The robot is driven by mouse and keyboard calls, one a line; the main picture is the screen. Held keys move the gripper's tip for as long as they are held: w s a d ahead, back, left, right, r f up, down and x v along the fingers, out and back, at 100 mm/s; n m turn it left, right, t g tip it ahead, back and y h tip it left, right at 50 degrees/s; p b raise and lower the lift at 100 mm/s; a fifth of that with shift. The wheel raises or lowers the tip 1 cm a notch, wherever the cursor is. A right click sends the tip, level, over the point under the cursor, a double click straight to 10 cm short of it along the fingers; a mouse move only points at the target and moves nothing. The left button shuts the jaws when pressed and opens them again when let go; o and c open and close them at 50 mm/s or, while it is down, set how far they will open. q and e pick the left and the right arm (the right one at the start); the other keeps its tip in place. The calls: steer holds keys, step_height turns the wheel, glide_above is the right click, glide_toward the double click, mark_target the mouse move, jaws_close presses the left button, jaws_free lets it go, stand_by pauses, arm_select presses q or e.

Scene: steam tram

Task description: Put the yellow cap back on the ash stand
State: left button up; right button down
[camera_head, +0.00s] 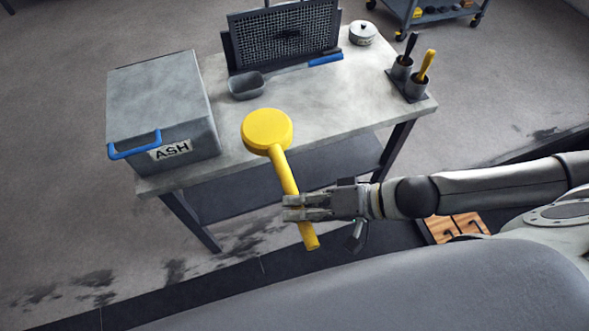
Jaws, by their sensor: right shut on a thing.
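The yellow cap (267,131) has a round disc head and a long straight handle. My right gripper (293,207) is shut on the lower part of the handle, with the handle's end sticking out below the fingers. The disc overlaps the front edge of the grey-topped table (335,112) in the picture; I cannot tell its height above it. This table, the ash stand, bears a grey lidded box (160,95) marked ASH at its left end. My left gripper is not in view.
The tabletop's right middle is clear. A cart (432,15) stands behind.

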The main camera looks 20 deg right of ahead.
steer(key=w+d+f+p, duration=0.2)
steer(key=w+d+f, duration=0.1)
steer(key=w+f, duration=0.8)
steer(key=shift+d+f, duration=0.25)
steer(key=shift+f, duration=0.1)
steer(key=shift+s+f, duration=0.1)
steer(key=shift+f, duration=0.05)
steer(key=c, duration=1.2)
jaws_free()
steer(key=shift+f, duration=0.1)
